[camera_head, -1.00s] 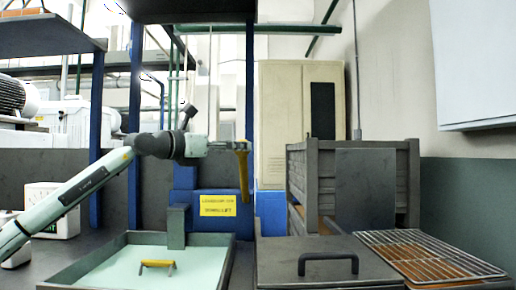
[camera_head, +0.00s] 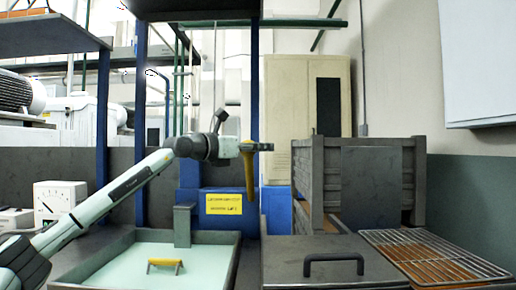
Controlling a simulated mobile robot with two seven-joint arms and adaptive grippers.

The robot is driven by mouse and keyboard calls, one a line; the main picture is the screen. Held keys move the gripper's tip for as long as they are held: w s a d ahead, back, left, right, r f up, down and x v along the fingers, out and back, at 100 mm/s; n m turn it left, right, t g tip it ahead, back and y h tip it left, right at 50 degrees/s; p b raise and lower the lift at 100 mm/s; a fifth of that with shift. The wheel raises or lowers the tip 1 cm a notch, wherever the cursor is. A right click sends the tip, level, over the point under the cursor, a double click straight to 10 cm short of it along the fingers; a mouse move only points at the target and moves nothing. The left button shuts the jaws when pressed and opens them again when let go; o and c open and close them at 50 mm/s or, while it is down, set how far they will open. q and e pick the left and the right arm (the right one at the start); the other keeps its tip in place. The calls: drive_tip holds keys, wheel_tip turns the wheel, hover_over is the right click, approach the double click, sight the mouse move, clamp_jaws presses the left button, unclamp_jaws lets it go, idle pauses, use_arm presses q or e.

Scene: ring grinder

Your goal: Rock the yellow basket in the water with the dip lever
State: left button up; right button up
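The yellow dip lever (camera_head: 251,178) hangs upright behind the water tank, its top bent sideways. My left gripper (camera_head: 254,147) is at the top of the lever, reaching it from the left. It looks in touch with the lever, but its fingers are too small to tell how far closed they are. The yellow basket handle (camera_head: 166,263) stands out of the pale green water (camera_head: 125,266); the rest of the basket is hidden below the surface. The tank (camera_head: 226,238) has a dark rim. My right gripper is not in view.
A dark lid with a black handle (camera_head: 334,259) lies right of the tank. A wire rack (camera_head: 432,255) lies further right. A slatted dark crate (camera_head: 365,180) stands behind them. A yellow sign (camera_head: 224,204) on a blue block and a white dial box (camera_head: 62,201) stand behind the tank.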

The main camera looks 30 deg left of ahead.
use_arm(q)
drive_tip(key=c, duration=0.7)
clamp_jaws()
drive_tip(key=shift+f, duration=0.15)
